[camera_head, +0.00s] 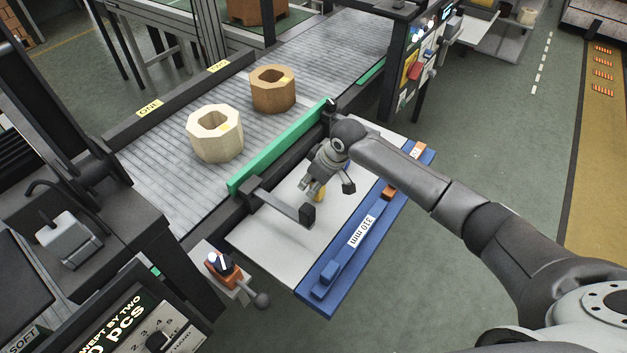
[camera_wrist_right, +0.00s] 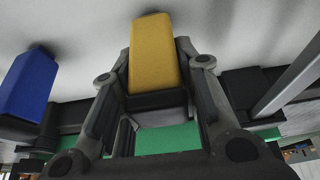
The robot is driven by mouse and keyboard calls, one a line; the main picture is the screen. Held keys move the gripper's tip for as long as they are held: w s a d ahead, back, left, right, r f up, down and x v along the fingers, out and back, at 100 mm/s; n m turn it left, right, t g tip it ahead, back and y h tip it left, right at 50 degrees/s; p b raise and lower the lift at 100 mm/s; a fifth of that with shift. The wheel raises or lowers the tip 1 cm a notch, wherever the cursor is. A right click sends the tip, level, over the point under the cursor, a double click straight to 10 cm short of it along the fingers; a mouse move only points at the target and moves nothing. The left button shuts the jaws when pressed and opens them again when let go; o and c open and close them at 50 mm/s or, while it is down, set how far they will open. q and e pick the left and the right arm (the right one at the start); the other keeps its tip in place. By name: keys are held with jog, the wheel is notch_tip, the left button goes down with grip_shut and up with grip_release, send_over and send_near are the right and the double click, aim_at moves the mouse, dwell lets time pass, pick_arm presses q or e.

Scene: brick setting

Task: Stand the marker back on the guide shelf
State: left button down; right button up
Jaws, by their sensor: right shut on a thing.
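The yellow marker (camera_head: 320,194) is in my right gripper (camera_head: 325,190), over the pale top of the guide shelf (camera_head: 285,245). In the right wrist view the marker (camera_wrist_right: 153,55) is a plain yellow block between the two fingers of the right gripper (camera_wrist_right: 155,95), which is shut on it. The gripper and wrist partly hide the marker in the head view. I cannot tell whether its end touches the shelf. My left gripper is not in view.
The shelf has a blue outer rail (camera_head: 345,255) marked 310 mm. A dark arm with a black pad (camera_head: 306,214) sticks out over it. A green strip (camera_head: 275,155) edges the conveyor, where a cream ring (camera_head: 215,145) and a brown ring (camera_head: 271,101) stand. A blue block (camera_wrist_right: 28,85) shows left of the gripper.

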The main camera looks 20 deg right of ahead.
jog(key=shift+f, duration=0.15)
jog(key=o, duration=0.8)
jog(key=v, duration=1.2)
jog(key=shift+b, duration=0.4)
